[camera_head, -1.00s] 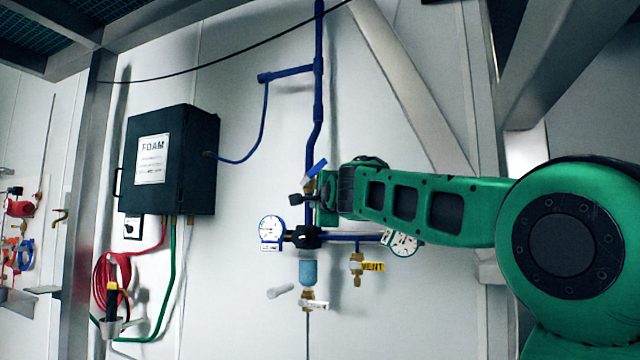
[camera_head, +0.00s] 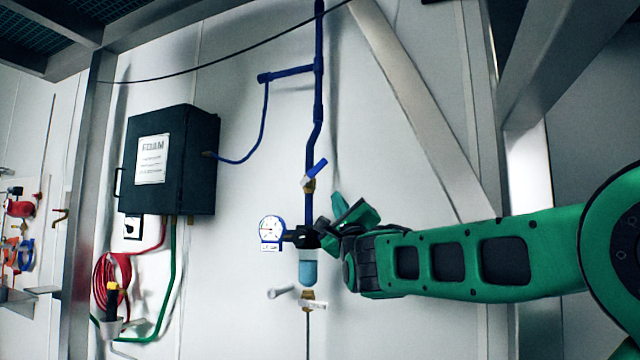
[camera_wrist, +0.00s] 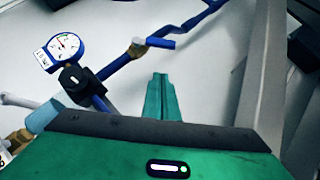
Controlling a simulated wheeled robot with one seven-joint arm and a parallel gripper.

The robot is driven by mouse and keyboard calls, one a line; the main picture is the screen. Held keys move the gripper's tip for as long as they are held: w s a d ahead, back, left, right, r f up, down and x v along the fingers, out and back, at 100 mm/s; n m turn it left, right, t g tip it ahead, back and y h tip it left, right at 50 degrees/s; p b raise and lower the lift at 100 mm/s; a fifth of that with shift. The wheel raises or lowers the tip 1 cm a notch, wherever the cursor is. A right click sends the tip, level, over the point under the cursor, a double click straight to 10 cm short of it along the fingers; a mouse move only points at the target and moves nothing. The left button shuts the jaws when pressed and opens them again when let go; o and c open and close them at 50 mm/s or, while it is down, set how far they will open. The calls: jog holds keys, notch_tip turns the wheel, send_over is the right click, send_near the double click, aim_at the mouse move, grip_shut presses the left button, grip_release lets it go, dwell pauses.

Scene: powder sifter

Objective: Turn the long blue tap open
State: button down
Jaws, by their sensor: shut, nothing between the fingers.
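The blue tap handle (camera_head: 317,169) sits on a brass valve body (camera_head: 309,185) on the vertical blue pipe. It tilts up to the right, across the pipe's line. In the wrist view the handle (camera_wrist: 160,43) shows beyond my fingers, to the right of its brass body (camera_wrist: 137,48). My gripper (camera_wrist: 160,76) is shut and empty, its green fingers together and pointing toward the wall. In the head view my gripper (camera_head: 338,200) is below and to the right of the tap, apart from it.
Below the tap are a pressure gauge (camera_head: 270,231), a black regulator (camera_head: 304,237) and a light-blue bowl (camera_head: 307,268). A black FOAM box (camera_head: 168,160) hangs to the left. A metal beam (camera_head: 420,110) slants at the right. The wall right of the tap is bare.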

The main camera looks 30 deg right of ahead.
aim_at(313, 173)
jog(key=w+r, duration=0.7)
jog(key=w, duration=0.1)
jog(key=shift+w+d, duration=0.15)
jog(key=shift+d, duration=0.3)
